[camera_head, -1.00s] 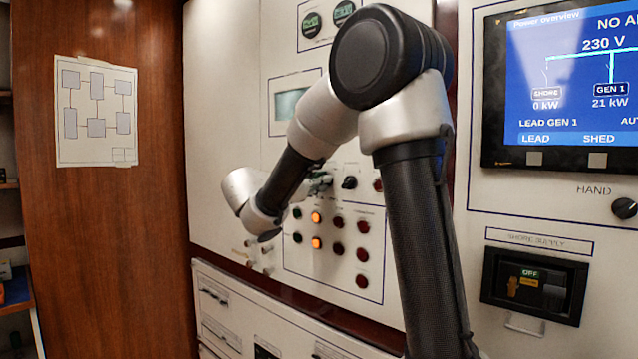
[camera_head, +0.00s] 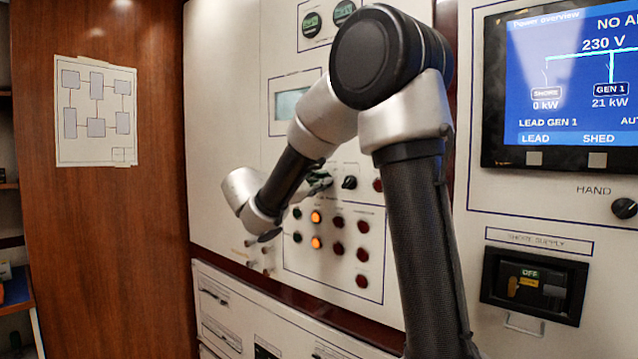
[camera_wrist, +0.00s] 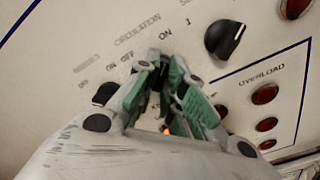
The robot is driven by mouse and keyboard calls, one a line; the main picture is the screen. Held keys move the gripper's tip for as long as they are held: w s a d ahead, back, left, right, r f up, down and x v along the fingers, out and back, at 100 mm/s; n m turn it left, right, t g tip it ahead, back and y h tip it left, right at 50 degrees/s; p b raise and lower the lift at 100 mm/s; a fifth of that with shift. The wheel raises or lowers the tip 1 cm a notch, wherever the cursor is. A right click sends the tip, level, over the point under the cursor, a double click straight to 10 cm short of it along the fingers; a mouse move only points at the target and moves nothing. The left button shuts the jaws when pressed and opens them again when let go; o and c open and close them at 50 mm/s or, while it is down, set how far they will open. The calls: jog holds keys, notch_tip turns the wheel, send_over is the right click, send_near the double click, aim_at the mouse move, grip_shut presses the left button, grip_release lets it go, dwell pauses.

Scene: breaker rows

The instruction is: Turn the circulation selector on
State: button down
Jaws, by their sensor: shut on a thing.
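The circulation selector is mostly hidden between my fingers. Its printed label (camera_wrist: 138,29) and its OFF and ON marks show just above the fingertips in the wrist view. My gripper (camera_wrist: 164,68) has its green-padded fingers on either side of the selector and is shut on it. Which mark the selector points at is hidden. In the head view my gripper (camera_head: 320,181) is at the panel, small and partly behind my arm.
A black knob (camera_wrist: 226,39) sits right of my fingers, another dark knob (camera_wrist: 104,93) to the left. Red overload buttons (camera_wrist: 266,94) lie to the right. In the head view, lit orange lamps (camera_head: 316,217) are below my gripper. A shore supply breaker (camera_head: 529,284) is farther right.

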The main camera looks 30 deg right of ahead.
jog(key=c, duration=1.5)
grip_release()
jog(key=shift+a, duration=0.1)
jog(key=v, duration=1.2)
